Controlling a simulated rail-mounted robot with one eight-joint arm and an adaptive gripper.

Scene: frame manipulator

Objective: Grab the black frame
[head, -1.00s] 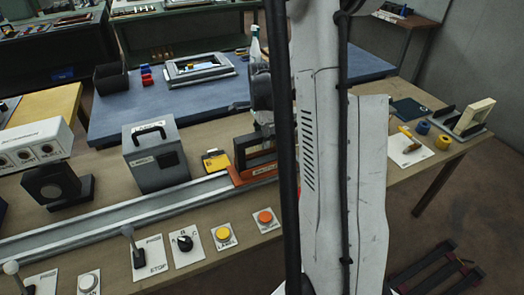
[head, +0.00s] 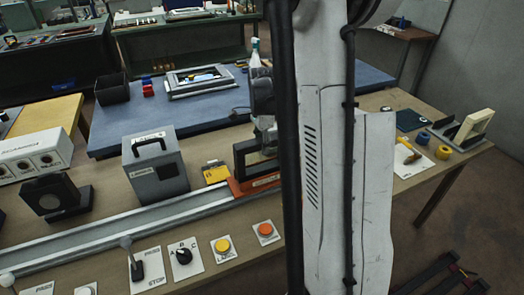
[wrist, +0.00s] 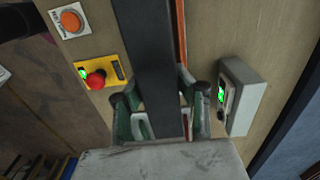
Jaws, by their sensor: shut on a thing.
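The black frame (head: 240,160) stands upright in an orange holder (head: 242,190) on the wooden table in the head view, partly hidden behind my arm. In the wrist view the frame (wrist: 152,45) shows as a dark bar running down between the green fingers of my gripper (wrist: 161,112). My gripper is shut on this bar, one finger on each side. In the head view my arm hides most of the gripper.
A grey box with a handle (head: 155,168) stands left of the holder. A long metal rail (head: 120,225) leads to the holder. Yellow (head: 222,245) and orange (head: 265,231) buttons sit in front. A red button on a yellow base (wrist: 96,80) is beside the frame.

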